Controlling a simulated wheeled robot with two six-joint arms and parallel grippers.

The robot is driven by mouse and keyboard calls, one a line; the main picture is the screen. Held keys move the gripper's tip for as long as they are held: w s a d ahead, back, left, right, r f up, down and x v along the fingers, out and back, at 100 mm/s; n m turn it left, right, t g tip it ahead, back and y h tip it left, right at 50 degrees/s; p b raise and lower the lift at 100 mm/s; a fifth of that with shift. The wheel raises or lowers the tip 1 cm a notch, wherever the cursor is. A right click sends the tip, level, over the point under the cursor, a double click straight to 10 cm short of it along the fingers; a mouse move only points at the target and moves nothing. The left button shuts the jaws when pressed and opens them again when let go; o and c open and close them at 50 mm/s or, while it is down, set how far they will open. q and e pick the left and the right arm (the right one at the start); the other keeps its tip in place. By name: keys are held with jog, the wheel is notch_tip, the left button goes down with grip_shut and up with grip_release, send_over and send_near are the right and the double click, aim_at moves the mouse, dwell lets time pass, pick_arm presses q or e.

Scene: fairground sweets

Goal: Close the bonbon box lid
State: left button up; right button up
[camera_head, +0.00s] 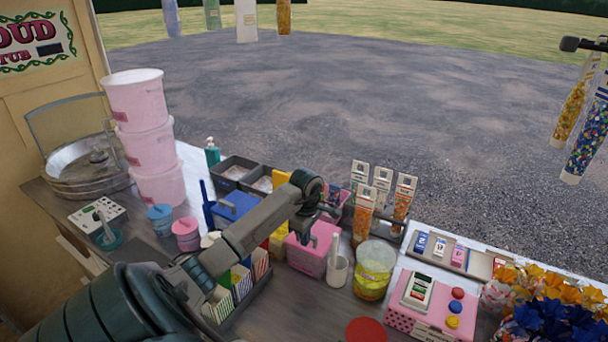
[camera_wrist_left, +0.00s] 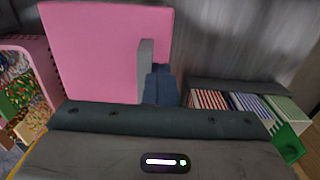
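The pink bonbon box (camera_head: 306,262) stands on the counter in the middle of the head view. Its broad flat pink face (camera_wrist_left: 95,45), which looks like the lid, fills the upper left of the left wrist view. Whether the lid is fully down cannot be told. My left gripper (camera_head: 318,215) is over the box, close to its top. In the left wrist view a grey finger part (camera_wrist_left: 147,65) overlaps the pink face's right edge; contact is unclear. The finger gap is hidden, and no held object shows. My right gripper is not in view.
Striped bags (camera_head: 242,285) stand left of the box and a pink basket (camera_wrist_left: 33,65) of packets is close by. Stacked pink tubs (camera_head: 147,140) stand far left.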

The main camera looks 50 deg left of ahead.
pick_arm(q)
jog(key=shift+w+a+r, duration=0.1)
jog(key=shift+w+r, duration=0.05)
jog(key=shift+w, duration=0.05)
jog(key=o, duration=0.6)
jog(key=r+p, duration=0.1)
jog(key=r, duration=0.1)
jog(key=w+r, duration=0.1)
jog(key=r, duration=0.1)
jog(key=r+p, duration=0.1)
jog(key=shift+w+a+r+p, duration=0.2)
jog(key=shift+a+r+p, duration=0.1)
jog(key=shift+r, duration=0.1)
jog(key=shift+o, duration=0.2)
jog(key=r, duration=0.2)
jog(key=r+p, duration=0.1)
jog(key=r, duration=0.3)
jog(key=shift+s+p, duration=0.25)
jog(key=shift+p, duration=0.15)
jog(key=shift+f, duration=0.1)
